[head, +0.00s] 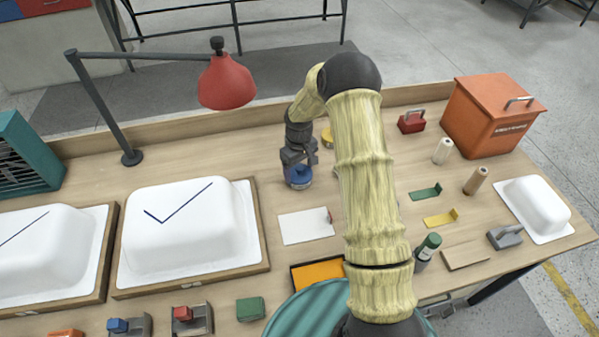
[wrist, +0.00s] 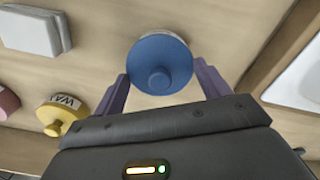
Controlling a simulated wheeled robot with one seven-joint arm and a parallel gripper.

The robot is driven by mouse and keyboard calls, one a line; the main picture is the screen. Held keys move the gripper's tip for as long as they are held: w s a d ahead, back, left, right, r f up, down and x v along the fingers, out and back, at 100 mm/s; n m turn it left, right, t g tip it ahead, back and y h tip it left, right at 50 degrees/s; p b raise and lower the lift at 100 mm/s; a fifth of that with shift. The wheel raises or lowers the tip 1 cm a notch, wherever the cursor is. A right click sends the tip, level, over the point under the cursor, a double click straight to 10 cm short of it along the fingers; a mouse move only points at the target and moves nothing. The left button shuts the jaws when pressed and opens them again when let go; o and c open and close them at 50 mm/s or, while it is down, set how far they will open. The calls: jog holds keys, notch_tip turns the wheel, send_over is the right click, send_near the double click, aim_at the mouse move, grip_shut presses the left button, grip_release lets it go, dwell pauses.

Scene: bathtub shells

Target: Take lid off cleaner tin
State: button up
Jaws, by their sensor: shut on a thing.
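A round tin with a blue lid (wrist: 160,64) shows in the wrist view, with a small round knob in the middle of the lid. A thin pale rim shows past the lid's far edge. In the head view the blue-topped tin (head: 299,181) stands on the bench, right of the nearer white tub shell. My gripper (head: 298,163) reaches down onto it from above. Its two fingers sit on either side of the blue lid and are shut on it. The tin's label is not readable, and I cannot tell whether lid and tin are apart.
A yellow-lidded tin (wrist: 62,115) marked "WA" stands nearby. A white tub shell (head: 190,230) in a wooden frame lies left of the tin, under a red lamp (head: 227,82). A white sheet (head: 305,227) lies in front. An orange box (head: 490,115) stands far right.

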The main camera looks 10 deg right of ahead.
aim_at(299, 167)
jog(key=shift+r, duration=0.1)
notch_tip(299, 167, up, 10)
jog(key=b, duration=0.1)
dwell(0.4)
dwell(0.4)
